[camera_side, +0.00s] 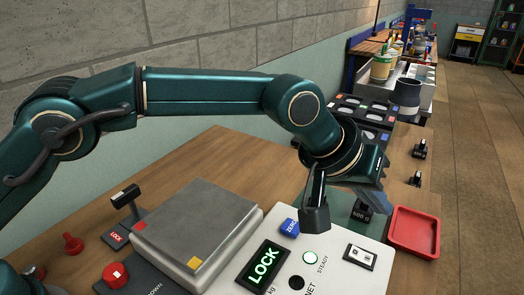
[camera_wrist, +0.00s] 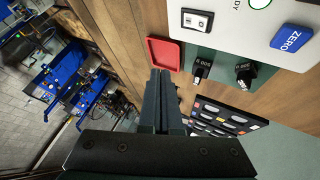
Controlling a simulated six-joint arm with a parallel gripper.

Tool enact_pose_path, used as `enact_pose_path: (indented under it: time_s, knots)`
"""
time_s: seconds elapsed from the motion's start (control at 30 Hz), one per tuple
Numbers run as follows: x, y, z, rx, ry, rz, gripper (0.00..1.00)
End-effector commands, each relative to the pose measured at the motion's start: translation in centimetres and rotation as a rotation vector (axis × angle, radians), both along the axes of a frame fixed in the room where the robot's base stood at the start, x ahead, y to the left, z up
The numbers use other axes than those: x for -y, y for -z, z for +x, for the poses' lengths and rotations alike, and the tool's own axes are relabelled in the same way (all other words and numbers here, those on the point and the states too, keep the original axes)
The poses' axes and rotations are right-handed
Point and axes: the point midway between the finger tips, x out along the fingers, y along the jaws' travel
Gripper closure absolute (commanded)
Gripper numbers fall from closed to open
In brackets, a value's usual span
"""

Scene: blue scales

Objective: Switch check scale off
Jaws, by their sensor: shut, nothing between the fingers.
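The check scale has a grey weighing plate (camera_side: 195,225) and a white panel (camera_side: 328,275). Its display (camera_side: 264,264) reads LOCK in green. A rocker switch (camera_side: 360,256) in a black frame sits at the panel's right; it also shows in the wrist view (camera_wrist: 197,19). I cannot tell which side of the rocker is pressed. The blue ZERO button (camera_side: 290,227) is near the panel's back edge. The STEADY lamp (camera_side: 310,257) glows pale green. My gripper (camera_side: 315,222) is shut and empty, above the panel's back edge, beside ZERO and apart from the switch.
A red tray (camera_side: 413,232) lies right of the panel. Black weights (camera_wrist: 203,67) stand behind it, close to my fingers in the side view. A dark rack (camera_wrist: 226,119) with pale pieces lies farther back.

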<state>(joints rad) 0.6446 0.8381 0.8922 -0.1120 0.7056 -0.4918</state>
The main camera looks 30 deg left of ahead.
Motion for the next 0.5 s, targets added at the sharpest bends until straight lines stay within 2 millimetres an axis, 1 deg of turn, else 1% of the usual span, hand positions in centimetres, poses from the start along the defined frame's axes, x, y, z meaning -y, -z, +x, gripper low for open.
enact_pose_path:
  time_s: [0.13, 0.23, 0.37, 0.5]
  knots:
    - [0.0, 0.1, 0.0, -0.001, -0.001, 0.001, 1.0]
    - [-0.1, 0.6, 0.0, -0.001, 0.0, 0.0, 1.0]
    - [-0.3, 2.0, 0.0, -0.004, 0.001, 0.002, 1.0]
    - [-0.5, 4.0, -0.1, -0.005, 0.001, 0.001, 1.0]
